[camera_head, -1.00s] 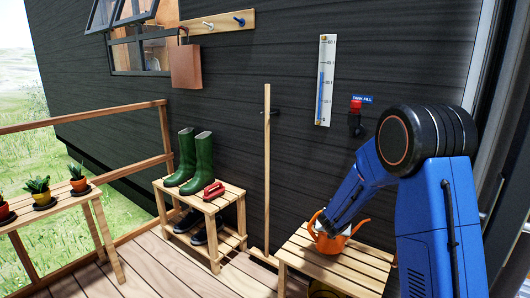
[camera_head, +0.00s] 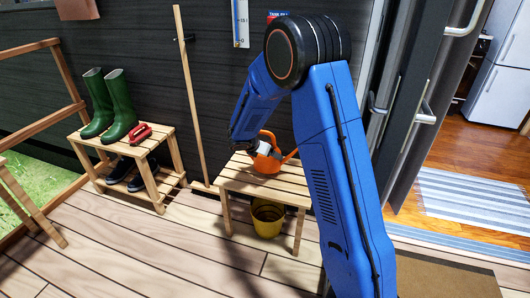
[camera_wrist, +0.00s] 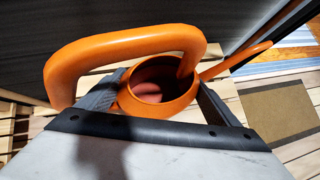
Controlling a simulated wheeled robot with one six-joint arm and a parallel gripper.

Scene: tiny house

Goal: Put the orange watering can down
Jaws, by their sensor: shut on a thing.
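The orange watering can (camera_head: 266,163) is at the slatted wooden bench (camera_head: 250,188) by the dark wall. I cannot tell whether it rests on the slats or hangs just above them. My gripper (camera_head: 255,149) is shut on it and partly hides it. In the wrist view, the can's arched handle (camera_wrist: 130,45) crosses in front, and its round open mouth (camera_wrist: 158,92) lies between my two fingers (camera_wrist: 158,100). Its spout (camera_wrist: 236,58) points to the upper right. The can looks about upright.
A yellow bucket (camera_head: 267,218) stands under the bench. A shoe rack (camera_head: 152,150) with green boots (camera_head: 108,105) and a red object (camera_head: 140,133) stands left, and a wooden pole (camera_head: 190,100) leans between. At right is a doorway with a mat (camera_head: 440,278). The deck in front is clear.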

